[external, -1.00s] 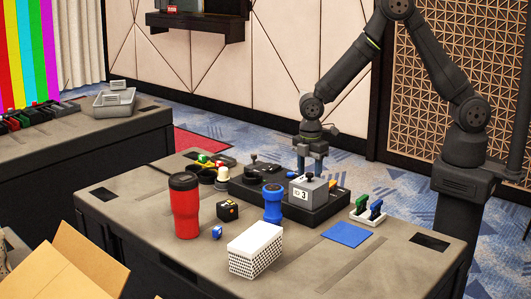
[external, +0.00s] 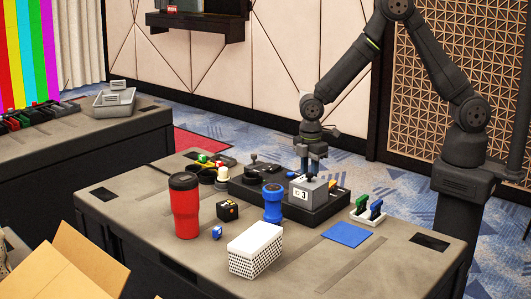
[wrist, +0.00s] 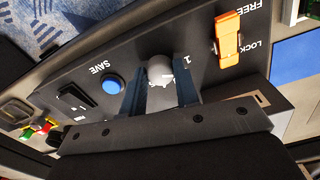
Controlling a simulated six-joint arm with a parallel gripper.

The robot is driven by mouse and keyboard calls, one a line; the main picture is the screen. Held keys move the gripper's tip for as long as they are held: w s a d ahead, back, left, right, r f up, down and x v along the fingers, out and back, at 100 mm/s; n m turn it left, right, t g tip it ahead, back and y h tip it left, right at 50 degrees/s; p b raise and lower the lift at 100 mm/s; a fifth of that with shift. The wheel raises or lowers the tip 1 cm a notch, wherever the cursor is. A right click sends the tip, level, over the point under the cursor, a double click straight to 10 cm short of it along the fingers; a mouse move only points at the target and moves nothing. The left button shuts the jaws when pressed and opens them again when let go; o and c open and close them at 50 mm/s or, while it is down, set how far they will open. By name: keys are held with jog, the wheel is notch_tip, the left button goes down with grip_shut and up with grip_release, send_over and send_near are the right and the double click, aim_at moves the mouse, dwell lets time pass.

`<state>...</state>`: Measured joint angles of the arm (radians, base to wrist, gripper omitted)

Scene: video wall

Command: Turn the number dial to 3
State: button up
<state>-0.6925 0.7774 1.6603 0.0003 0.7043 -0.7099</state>
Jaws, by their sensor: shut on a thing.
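The number dial shows in the wrist view as a short grey knob (wrist: 160,72) on a dark panel, with a "1" printed at its right. My gripper (wrist: 161,92) has one finger on each side of the knob and is shut on it. In the external view my gripper (external: 308,170) points down at the back of the dark console (external: 325,210). A grey box (external: 308,190) with a display reading 3 stands there in front of the fingertips and hides the contact.
A blue SAVE button (wrist: 113,84) is left of the dial and an orange FREE/LOCK switch (wrist: 227,38) is right of it. A blue cylinder (external: 272,203), a red tumbler (external: 185,208) and a white box (external: 256,245) stand toward the front. The front right tabletop is mostly clear.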

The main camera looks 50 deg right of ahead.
jog(key=m, duration=1)
jog(key=shift+m, duration=0.4)
dwell(0.4)
jog(key=o, duration=1)
jog(key=shift+c, duration=0.2)
jog(key=shift+r, duration=0.1)
notch_tip(320, 180, up, 17)
jog(key=shift+r, duration=0.15)
